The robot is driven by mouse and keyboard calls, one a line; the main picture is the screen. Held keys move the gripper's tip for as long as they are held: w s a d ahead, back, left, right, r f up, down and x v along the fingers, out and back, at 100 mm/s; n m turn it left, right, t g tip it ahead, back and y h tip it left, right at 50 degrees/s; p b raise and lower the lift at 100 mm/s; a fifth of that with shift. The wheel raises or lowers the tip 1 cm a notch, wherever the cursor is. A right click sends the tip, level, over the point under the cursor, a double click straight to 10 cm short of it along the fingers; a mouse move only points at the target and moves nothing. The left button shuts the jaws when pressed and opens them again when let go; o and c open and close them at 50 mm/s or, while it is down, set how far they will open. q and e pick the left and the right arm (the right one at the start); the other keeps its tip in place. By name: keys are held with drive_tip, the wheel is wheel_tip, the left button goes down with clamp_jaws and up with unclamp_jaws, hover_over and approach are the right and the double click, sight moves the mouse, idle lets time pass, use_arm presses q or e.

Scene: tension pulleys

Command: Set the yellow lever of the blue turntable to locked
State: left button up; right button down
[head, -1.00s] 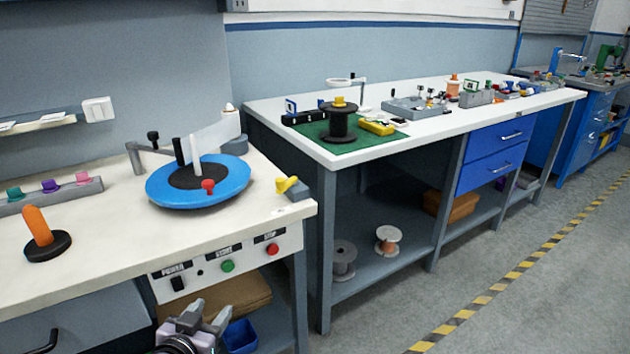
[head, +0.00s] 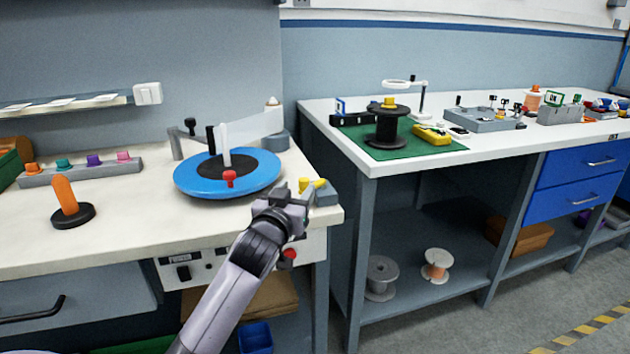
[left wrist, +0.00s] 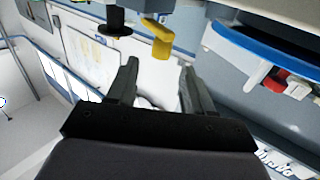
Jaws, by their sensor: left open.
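The blue turntable (head: 262,181) lies on the near white bench, with a black centre and a red knob (head: 229,178) at its front. The yellow lever (head: 318,183) sits on a small grey block (head: 327,196) at the bench's right front corner. My left gripper (head: 294,196) is just in front of the lever, partly covering it, and apart from it as far as I can tell. In the left wrist view, its open fingers (left wrist: 157,72) are empty, with the yellow lever (left wrist: 157,40) beyond the gap between them. The turntable's blue rim (left wrist: 250,40) is at upper right. My right gripper is out of view.
An orange peg on a black base (head: 70,205) stands at the bench's left. A grey rack of coloured knobs (head: 82,170) lies behind it. The front panel has a red button (head: 288,254) below my gripper. A second bench (head: 360,158) stands to the right, across a gap.

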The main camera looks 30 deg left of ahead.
sight(302, 182)
use_arm(q)
drive_tip(key=shift+x, duration=3.2)
clamp_jaws()
